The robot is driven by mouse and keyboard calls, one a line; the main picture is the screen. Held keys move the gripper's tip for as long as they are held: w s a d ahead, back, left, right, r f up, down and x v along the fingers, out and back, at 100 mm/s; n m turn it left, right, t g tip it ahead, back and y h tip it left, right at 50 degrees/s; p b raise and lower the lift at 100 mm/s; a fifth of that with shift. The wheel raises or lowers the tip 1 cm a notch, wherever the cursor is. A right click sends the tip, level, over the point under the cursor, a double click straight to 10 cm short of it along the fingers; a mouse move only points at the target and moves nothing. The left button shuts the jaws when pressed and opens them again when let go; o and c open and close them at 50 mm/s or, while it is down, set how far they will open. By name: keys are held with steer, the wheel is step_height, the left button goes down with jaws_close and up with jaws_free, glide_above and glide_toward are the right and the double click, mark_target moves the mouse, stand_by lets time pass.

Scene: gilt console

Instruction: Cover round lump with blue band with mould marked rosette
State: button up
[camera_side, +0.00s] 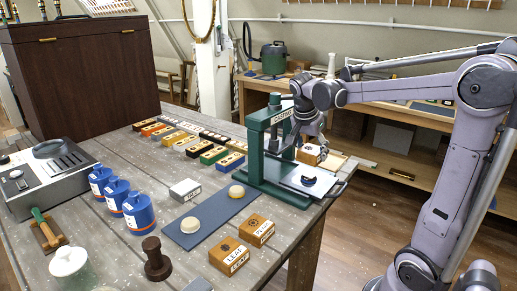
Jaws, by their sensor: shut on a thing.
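My gripper (312,142) is shut on an orange-brown mould block (311,154) with a dark round mark on its front. Its lettering is too small to read surely. The block is held above the pale plate (297,183) of a green press (254,140). A small dark blue shape (308,181) is on the plate below the block; I cannot tell whether it is the blue-banded lump. Two beige round lumps, one nearer (190,225) and one farther (237,191), sit on a blue-grey mat (213,211). No blue band is clear on either.
Two other orange-brown mould blocks (229,255) (257,230) stand right of the mat. Several coloured blocks (186,143) line the back.

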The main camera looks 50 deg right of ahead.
mark_target(311, 173)
steer(key=shift+f, duration=2.35)
steer(key=shift+f, duration=0.65)
stand_by(0.6)
stand_by(0.3)
steer(key=o, duration=1.2)
steer(key=shift+o, duration=0.2)
steer(key=v, duration=1.2)
steer(key=shift+a+f, duration=0.1)
steer(key=s+a+f+n+t+y, duration=0.1)
steer(key=a+f+n+t, duration=0.1)
steer(key=a+n, duration=0.4)
steer(key=s+a+f+n+t+y, duration=0.2)
steer(key=a+f+n, duration=0.2)
steer(key=a+n, duration=0.2)
steer(key=s+a+f+n+t+y, duration=0.1)
steer(key=a+f+n+t, duration=0.2)
steer(key=a+n, duration=0.3)
steer(key=shift+s+a+f, duration=0.25)
steer(key=shift+s+a, duration=0.1)
steer(key=shift+a, duration=0.1)
